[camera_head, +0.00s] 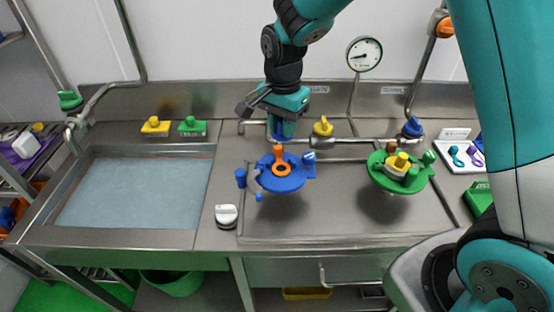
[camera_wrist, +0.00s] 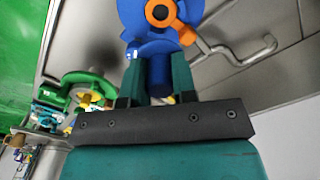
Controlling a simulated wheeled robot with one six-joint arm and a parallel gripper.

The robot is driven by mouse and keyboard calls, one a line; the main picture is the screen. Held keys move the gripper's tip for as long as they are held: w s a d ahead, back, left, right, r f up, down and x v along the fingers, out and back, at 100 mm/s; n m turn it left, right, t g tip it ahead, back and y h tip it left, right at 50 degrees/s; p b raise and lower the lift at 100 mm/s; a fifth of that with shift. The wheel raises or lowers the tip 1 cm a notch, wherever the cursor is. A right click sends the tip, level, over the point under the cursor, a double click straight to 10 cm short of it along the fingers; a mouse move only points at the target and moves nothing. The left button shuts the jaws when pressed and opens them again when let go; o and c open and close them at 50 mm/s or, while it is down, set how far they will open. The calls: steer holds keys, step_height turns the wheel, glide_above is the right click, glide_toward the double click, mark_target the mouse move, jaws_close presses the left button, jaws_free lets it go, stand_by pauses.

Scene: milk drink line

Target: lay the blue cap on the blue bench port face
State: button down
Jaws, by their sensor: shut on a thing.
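My gripper (camera_head: 283,130) points down at the back of the bench, behind the blue disc-shaped fitting with an orange ring (camera_head: 281,171). It is shut on a blue part, which I take to be the blue cap; a blue cylinder (camera_wrist: 161,76) shows between the fingers in the wrist view. The fingers hide most of it in the head view. The blue fitting with its orange clamp (camera_wrist: 160,13) fills the top of the wrist view. I cannot make out the blue bench port face, nor whether the cap touches anything.
A yellow block (camera_head: 155,126) and a green block (camera_head: 192,127), each with a knob, sit on the back ledge to the left. A yellow knob (camera_head: 323,127) and a blue knob (camera_head: 413,128) are to the right. A green fitting (camera_head: 380,179) stands front right. The sink (camera_head: 135,195) is left.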

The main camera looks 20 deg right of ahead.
mark_target(281, 168)
steer(key=shift+a, duration=0.1)
stand_by(0.3)
steer(key=shift+r+p, duration=0.2)
steer(key=shift+p, duration=0.65)
steer(key=p, duration=0.4)
steer(key=shift+w+r, duration=0.15)
steer(key=p, duration=0.3)
steer(key=shift+f+n+p, duration=0.25)
steer(key=shift+n+p, duration=0.1)
steer(key=shift+n, duration=0.05)
steer(key=shift+s+f+p, duration=0.2)
steer(key=shift+f+p, duration=0.35)
steer(key=shift+p, duration=0.7)
steer(key=shift+f+b, duration=3.3)
steer(key=shift+f, duration=1.4)
steer(key=shift+f, duration=0.25)
